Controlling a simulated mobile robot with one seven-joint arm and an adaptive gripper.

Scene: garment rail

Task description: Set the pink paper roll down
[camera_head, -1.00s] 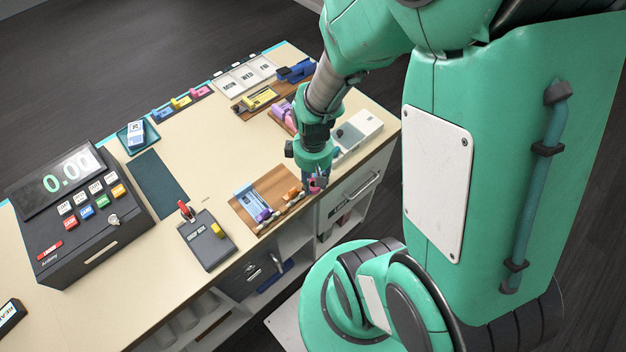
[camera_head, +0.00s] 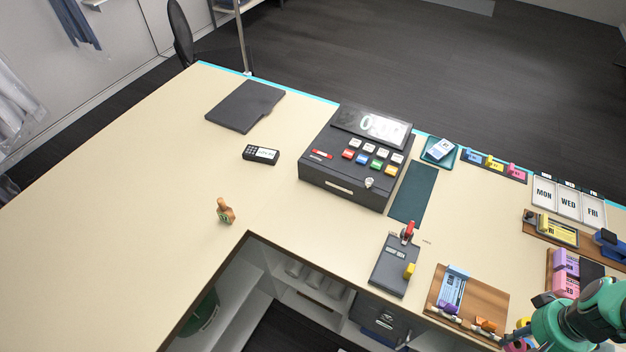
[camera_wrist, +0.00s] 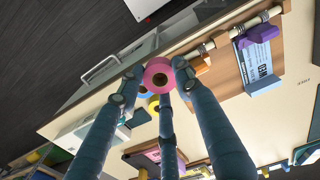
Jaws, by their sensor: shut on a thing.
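In the head view my gripper (camera_head: 522,338) is at the lower right edge, at the front of the counter and right of the wooden ticket board (camera_head: 488,297). The roll is hard to make out there. I cannot tell whether it touches a surface.
The ticket board carries a blue ticket (camera_head: 456,285) and purple and orange clips. A grey card device (camera_head: 393,268) and a cash register (camera_head: 350,160) stand to the left. Pink and purple blocks (camera_head: 565,272) lie behind my gripper. The left counter (camera_head: 130,190) is largely clear.

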